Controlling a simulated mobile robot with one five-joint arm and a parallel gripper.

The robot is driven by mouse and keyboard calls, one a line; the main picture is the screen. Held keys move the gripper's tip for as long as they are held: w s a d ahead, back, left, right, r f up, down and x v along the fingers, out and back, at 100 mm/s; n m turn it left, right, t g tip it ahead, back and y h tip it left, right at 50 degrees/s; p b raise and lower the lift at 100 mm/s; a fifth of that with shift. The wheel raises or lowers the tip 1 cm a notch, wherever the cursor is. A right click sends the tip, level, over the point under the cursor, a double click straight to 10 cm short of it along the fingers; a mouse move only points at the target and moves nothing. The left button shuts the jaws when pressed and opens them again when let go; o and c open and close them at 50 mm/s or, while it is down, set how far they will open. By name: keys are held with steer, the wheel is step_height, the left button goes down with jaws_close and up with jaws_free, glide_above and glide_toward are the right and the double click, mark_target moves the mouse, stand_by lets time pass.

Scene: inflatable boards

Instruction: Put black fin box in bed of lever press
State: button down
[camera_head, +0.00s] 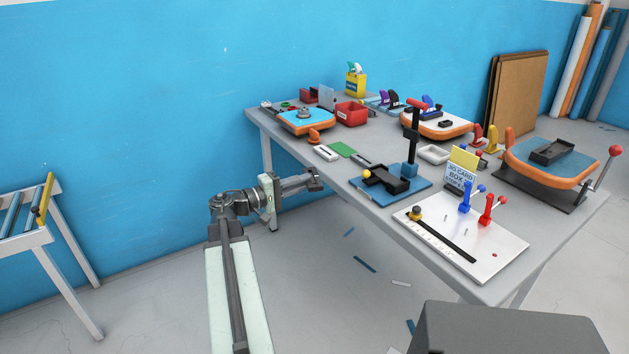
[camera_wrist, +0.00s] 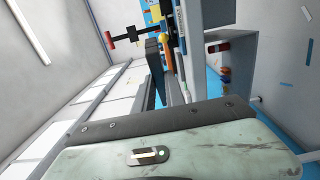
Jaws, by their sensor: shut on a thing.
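The lever press (camera_head: 412,140) stands on the near part of the table, with a blue base, an upright black post and a red handle at the top. Its black bed (camera_head: 392,182) lies on the base, beside a yellow knob. My gripper (camera_head: 316,180) is at the table's left edge, left of the press and apart from it. It is shut on a small dark thing, which I take for the black fin box; its shape is hard to make out.
Nearest is a white board (camera_head: 460,240) with blue and red clamps. A green pad (camera_head: 342,149) and white trays lie behind the press. An orange-edged board (camera_head: 552,160) stands at right. A grey block (camera_head: 505,330) fills the lower right. Floor left of the table is mostly clear.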

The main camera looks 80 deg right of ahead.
steer(key=shift+w+a+r, duration=0.3)
steer(key=shift+w+a, duration=0.35)
